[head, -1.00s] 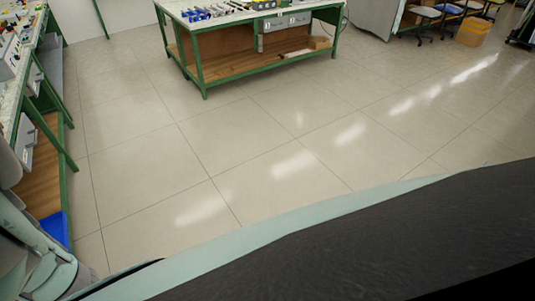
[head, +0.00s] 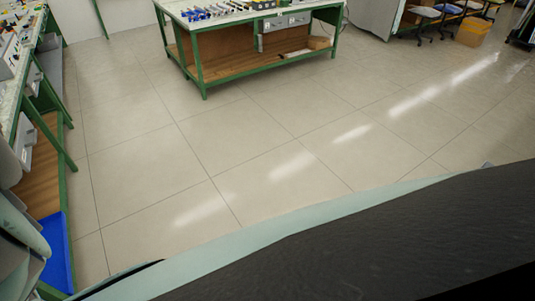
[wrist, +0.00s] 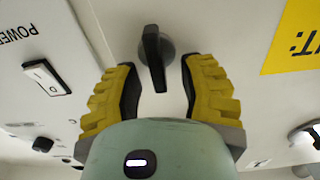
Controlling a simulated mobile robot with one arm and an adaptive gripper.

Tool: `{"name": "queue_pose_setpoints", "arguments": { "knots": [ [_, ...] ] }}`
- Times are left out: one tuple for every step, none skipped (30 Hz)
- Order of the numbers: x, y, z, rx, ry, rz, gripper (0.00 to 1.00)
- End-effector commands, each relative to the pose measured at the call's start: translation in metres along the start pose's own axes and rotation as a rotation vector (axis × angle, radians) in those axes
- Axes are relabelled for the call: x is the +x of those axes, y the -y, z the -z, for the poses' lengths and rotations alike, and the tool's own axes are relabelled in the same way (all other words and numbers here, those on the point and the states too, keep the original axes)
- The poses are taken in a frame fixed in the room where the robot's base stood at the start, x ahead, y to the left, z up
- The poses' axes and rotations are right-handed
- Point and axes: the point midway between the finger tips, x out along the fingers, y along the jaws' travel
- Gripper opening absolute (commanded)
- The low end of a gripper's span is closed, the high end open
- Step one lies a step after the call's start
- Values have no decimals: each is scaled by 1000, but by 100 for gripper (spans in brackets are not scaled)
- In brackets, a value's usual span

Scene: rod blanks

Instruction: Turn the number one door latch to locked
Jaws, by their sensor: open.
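In the wrist view, a black latch knob (wrist: 154,58) on a round grey base sticks out from a white panel (wrist: 220,25). Its handle points down in the picture, toward my gripper. My gripper (wrist: 158,82) is open, with one yellow-and-black finger on each side of the handle. A gap shows between the handle and each finger. No number is readable beside this knob. In the head view my gripper and the knob are not visible.
A rocker switch (wrist: 46,77) marked POWER sits left on the panel, and a yellow label (wrist: 293,42) at upper right. In the head view, a green-framed workbench (head: 250,50) stands across open floor (head: 200,150); a blue bin (head: 57,255) is at lower left.

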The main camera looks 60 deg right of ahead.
Motion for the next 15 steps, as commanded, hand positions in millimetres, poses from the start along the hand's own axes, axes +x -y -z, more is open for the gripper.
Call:
{"name": "queue_pose_setpoints", "arguments": {
  "knots": [
    [0,0,0,0,0,0,40],
    [0,0,0,0,0,0,40],
    [0,0,0,0,0,0,40],
    [0,0,0,0,0,0,40],
    [0,0,0,0,0,1,40],
    [0,0,0,0,0,1,45],
    [0,0,0,0,0,1,42],
    [0,0,0,0,0,1,38],
    [0,0,0,0,0,1,34],
    [0,0,0,0,0,1,31],
    [0,0,0,0,0,1,28],
    [0,0,0,0,0,1,24],
    [0,0,0,0,0,1,21],
    [0,0,0,0,0,1,18],
    [0,0,0,0,0,1,14]
  ]
}}
